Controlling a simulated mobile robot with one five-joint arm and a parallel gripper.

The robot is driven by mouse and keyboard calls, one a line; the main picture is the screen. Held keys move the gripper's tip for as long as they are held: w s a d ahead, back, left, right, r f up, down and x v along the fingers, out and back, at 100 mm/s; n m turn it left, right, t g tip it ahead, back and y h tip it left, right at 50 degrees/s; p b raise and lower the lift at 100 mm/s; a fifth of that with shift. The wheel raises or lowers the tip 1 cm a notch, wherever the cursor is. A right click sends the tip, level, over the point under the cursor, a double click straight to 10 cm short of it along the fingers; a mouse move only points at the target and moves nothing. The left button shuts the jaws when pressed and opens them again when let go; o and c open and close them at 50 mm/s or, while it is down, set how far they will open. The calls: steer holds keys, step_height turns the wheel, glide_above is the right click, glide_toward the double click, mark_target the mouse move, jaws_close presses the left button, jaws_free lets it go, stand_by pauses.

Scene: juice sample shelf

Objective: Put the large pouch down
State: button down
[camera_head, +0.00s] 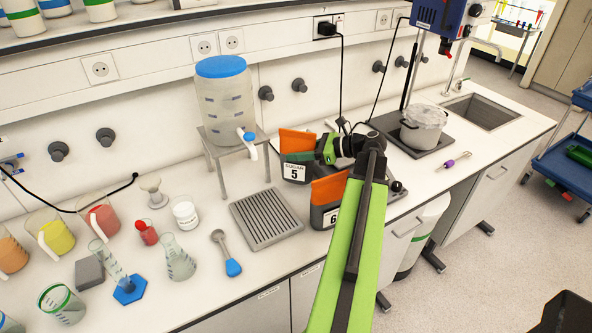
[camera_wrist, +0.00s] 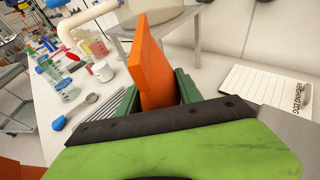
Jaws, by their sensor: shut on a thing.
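An orange slab-like pouch (camera_head: 297,140) stands upright at the dark holder labelled 5 (camera_head: 295,173), in front of the wall; its lower part is hidden. My gripper (camera_head: 300,157) reaches it from the right, with dark green fingers on either side of it. In the wrist view the orange pouch (camera_wrist: 152,62) rises between the two fingers (camera_wrist: 160,97), which are shut on it. I cannot tell whether its bottom rests in the holder. A second orange piece (camera_head: 329,188) sits in the holder labelled 6 (camera_head: 324,216), nearer the counter's front and partly behind my arm.
A metal rack (camera_head: 265,219) lies left of the holders. A blue-lidded water tank (camera_head: 224,95) stands on a metal stand behind. Beakers, flasks and a spoon (camera_head: 225,251) fill the left counter. A pot (camera_head: 423,127) stands at the right. A weighing log (camera_wrist: 265,90) lies beyond my gripper.

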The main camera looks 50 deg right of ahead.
mark_target(296, 162)
steer(key=shift+w+a+f, duration=0.1)
steer(key=shift+w+a, duration=0.05)
steer(key=shift+w, duration=0.1)
steer(key=shift+f+b, duration=2.15)
steer(key=shift+f, duration=0.05)
steer(key=c, duration=0.8)
jaws_free()
steer(key=shift+r, duration=0.1)
steer(key=shift+r, duration=0.2)
steer(key=p+v, duration=0.4)
steer(key=v, duration=0.8)
steer(key=shift+f, duration=0.15)
steer(key=shift+s, duration=0.1)
